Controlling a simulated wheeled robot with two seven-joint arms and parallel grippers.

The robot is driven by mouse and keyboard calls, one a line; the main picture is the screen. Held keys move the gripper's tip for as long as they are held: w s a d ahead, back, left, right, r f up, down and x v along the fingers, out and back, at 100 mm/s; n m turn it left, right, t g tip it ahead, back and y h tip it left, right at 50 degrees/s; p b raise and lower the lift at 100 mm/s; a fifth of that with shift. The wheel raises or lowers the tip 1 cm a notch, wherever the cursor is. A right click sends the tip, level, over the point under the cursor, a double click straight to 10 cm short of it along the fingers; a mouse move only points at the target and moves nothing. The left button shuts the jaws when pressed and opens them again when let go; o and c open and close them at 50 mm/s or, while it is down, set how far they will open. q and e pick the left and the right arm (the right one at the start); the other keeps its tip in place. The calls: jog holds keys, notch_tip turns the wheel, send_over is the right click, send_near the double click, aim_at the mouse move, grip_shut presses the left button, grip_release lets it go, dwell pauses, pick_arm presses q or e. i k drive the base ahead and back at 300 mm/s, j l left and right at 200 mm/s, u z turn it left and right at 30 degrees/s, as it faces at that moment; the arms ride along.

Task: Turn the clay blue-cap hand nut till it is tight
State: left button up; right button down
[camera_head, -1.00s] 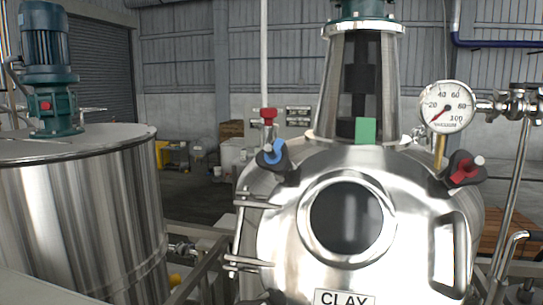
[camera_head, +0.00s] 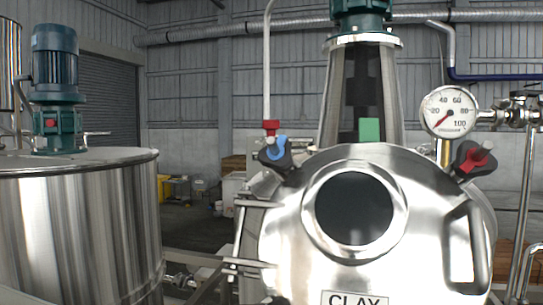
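The tank with the CLAY label (camera_head: 356,299) stands at centre right, its steel lid (camera_head: 420,170) facing me with a round dark window (camera_head: 354,208). The blue-cap hand nut (camera_head: 275,149) sits at the lid's upper left edge, a dark knob with a blue cap. A red-cap hand nut (camera_head: 476,158) sits at the upper right edge. Whether either nut is tight cannot be told. Neither of my grippers is in view.
A pressure gauge (camera_head: 448,111) and pipe fittings stand at the right. A lid handle (camera_head: 466,245) sticks out at the lid's right. A second steel tank (camera_head: 80,225) with a teal motor (camera_head: 56,80) fills the left. A red valve handle (camera_head: 271,127) is just above the blue-cap nut.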

aim_at(283, 162)
jog(key=k+l, duration=0.1)
jog(key=l, duration=0.3)
jog(key=k+l+u, duration=0.1)
jog(key=l, duration=0.3)
jog(key=k+l, duration=0.15)
jog(key=l, duration=0.2)
jog(key=k+l+u, duration=0.1)
jog(key=l, duration=0.3)
jog(key=k+l, duration=0.2)
jog(key=l, duration=0.2)
